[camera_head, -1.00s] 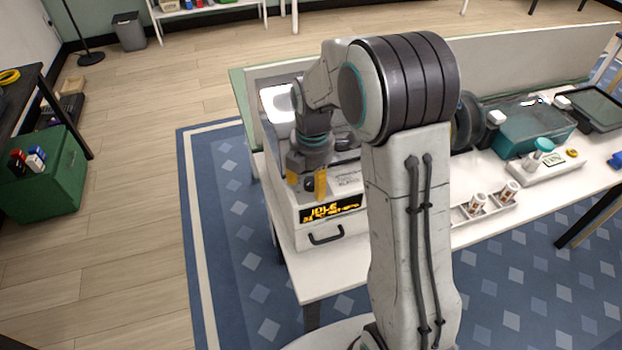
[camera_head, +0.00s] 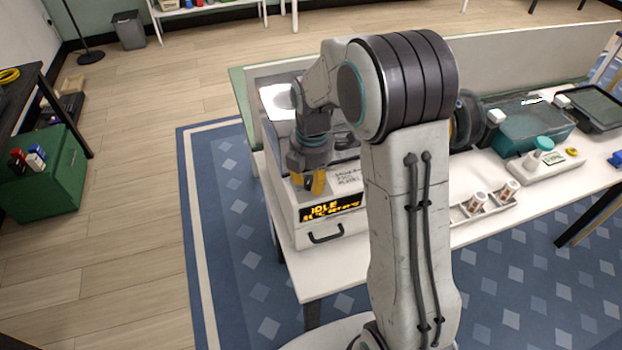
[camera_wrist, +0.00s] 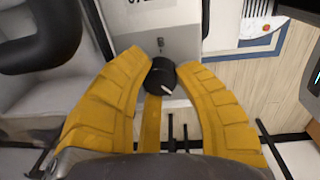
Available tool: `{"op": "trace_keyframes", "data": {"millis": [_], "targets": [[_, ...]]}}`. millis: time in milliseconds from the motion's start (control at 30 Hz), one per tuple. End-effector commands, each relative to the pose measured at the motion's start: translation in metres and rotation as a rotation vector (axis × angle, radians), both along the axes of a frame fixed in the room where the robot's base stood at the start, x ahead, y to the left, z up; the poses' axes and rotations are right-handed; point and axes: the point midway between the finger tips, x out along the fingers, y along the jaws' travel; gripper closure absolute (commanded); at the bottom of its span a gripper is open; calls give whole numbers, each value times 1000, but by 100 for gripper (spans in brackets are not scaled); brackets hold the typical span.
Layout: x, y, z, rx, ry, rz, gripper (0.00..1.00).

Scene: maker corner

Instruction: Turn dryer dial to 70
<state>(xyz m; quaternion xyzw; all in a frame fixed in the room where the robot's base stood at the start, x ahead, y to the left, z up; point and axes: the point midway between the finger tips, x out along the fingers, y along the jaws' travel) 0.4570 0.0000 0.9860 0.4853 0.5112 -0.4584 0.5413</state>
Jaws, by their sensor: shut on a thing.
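The dryer (camera_head: 320,233) is a white box at the near left end of the table, with an amber display (camera_head: 330,209) that reads IDLE on its first line. My gripper (camera_head: 312,186) is over the left part of the dryer's top, pointing down. In the wrist view, a black round dial (camera_wrist: 160,77) with a white pointer mark sits between the yellow fingertips of my gripper (camera_wrist: 162,72). The pointer slants in the picture.
A tray with small spools (camera_head: 478,203), a scale-like device (camera_head: 545,163) and a teal bin (camera_head: 535,130) stand to the right. The back panel (camera_head: 530,62) runs along the table.

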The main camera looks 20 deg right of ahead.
Motion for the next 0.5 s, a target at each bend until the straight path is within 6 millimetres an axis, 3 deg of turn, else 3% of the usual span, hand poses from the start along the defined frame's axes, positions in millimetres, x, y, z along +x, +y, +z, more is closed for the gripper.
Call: {"op": "trace_keyframes", "data": {"millis": [167, 500], "targets": [[0, 0, -1, 0, 2, -10, 100], [-1, 0, -4, 13, 3, -241, 100]]}}
